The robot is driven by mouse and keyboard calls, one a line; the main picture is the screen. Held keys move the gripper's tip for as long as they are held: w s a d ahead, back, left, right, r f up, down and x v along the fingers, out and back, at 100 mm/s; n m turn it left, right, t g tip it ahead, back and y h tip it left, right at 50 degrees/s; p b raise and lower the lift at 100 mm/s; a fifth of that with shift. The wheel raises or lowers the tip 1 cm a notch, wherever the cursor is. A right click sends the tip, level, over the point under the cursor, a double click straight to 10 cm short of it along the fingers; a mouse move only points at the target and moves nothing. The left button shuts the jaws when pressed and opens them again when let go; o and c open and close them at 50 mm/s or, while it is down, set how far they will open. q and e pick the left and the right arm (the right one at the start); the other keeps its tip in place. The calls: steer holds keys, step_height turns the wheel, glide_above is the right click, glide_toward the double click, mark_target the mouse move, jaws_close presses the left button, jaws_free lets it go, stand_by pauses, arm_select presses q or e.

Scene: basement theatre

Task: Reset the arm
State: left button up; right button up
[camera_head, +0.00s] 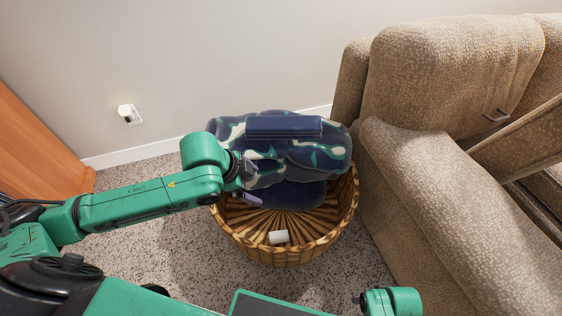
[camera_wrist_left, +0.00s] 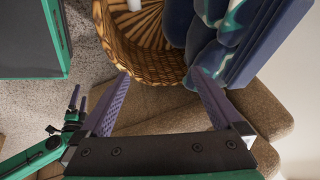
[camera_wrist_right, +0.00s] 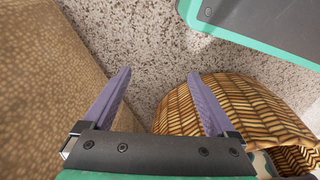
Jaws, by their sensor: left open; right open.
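My left arm reaches in from the left in the head view. Its open, empty gripper (camera_head: 258,184) is over the left part of a round wicker basket (camera_head: 285,254), in front of a blue, green and white patterned soft object (camera_head: 325,155). The left wrist view shows its spread fingers (camera_wrist_left: 158,73) with the basket rim (camera_wrist_left: 140,62) and the patterned object beyond. My right gripper (camera_wrist_right: 158,73) is open and empty, with carpet between its fingers and the basket (camera_wrist_right: 240,105) at the right. A green part of my right arm shows at the head view's bottom right.
A dark blue flat block (camera_head: 284,128) lies on the patterned object. A small white object (camera_head: 278,237) is inside the basket. A beige sofa (camera_head: 440,190) stands close at the right, and a wall (camera_head: 200,60) behind. Carpet (camera_head: 185,260) is clear left of the basket.

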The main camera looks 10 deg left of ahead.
arm_select(q)
step_height(320, 180, down, 12)
steer(key=w+a+r+n, duration=0.1)
steer(key=w+a+n, duration=0.1)
steer(key=n, duration=0.4)
steer(key=s+a+f+n+g+y, duration=0.3)
steer(key=s+f+n, duration=0.3)
steer(key=s+f, duration=1.15)
steer(key=s+a+r+p, duration=0.2)
steer(key=s+r+p, duration=0.2)
steer(key=s+p, duration=0.3)
steer(key=s+a+r+p, duration=0.2)
steer(key=s+p, duration=0.6)
steer(key=p, duration=0.8)
step_height(320, 180, up, 2)
arm_select(e)
steer(key=s+d+r, duration=0.2)
steer(key=s+r, duration=0.1)
steer(key=s, duration=0.4)
steer(key=s+d+r, duration=0.2)
steer(key=s+r, duration=0.2)
steer(key=s, duration=0.4)
steer(key=shift+n+g, duration=0.3)
arm_select(q)
steer(key=shift+w, duration=0.1)
arm_select(e)
steer(key=shift+s+r, duration=0.1)
steer(key=shift+r, duration=0.05)
